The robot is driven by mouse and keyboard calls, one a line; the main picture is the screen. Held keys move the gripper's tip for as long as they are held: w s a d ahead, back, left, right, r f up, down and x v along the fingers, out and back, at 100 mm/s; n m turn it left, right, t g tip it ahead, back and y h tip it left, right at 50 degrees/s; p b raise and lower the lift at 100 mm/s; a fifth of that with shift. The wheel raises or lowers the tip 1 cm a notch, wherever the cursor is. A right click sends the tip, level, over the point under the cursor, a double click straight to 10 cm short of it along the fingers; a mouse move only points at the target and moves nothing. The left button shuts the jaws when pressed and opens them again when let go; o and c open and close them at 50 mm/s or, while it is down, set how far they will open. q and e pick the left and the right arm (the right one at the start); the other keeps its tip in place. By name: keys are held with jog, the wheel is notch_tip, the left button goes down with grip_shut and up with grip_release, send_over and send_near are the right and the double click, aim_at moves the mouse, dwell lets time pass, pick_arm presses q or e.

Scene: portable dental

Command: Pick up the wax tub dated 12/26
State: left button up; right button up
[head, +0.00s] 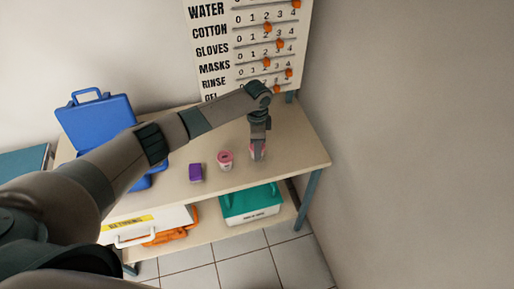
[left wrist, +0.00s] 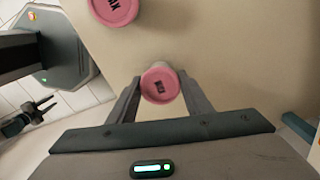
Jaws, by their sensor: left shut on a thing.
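A pink-lidded wax tub (left wrist: 160,86) sits between the fingers of my left gripper (left wrist: 158,100) in the left wrist view. The gripper is shut on it, and dark lettering on the lid is too small to read as a date. In the head view my left gripper (head: 257,153) reaches down at the right part of the table, and the held tub is mostly hidden by it. A second pink-lidded tub (head: 225,160) stands on the table just left of the gripper; its lid also shows at the top of the left wrist view (left wrist: 115,10).
A purple box (head: 196,173) stands left of the tubs. An open blue case (head: 95,125) is at the table's left. A teal bin (head: 250,204) and a white box (head: 150,226) are on the lower shelf. The table (head: 300,150) is clear at right.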

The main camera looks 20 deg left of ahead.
pick_arm(q)
jog(key=shift+r, duration=0.35)
notch_tip(320, 180, up, 2)
jog(key=shift+w+r+b, duration=0.1)
jog(key=shift+b, duration=0.7)
jog(key=s+d+r+b, duration=0.3)
jog(key=d+r, duration=0.4)
jog(key=d, duration=0.4)
jog(key=shift+d+r+b, duration=0.15)
jog(key=shift+r+b, duration=0.2)
jog(key=shift+b, duration=0.2)
jog(key=shift+s, duration=0.1)
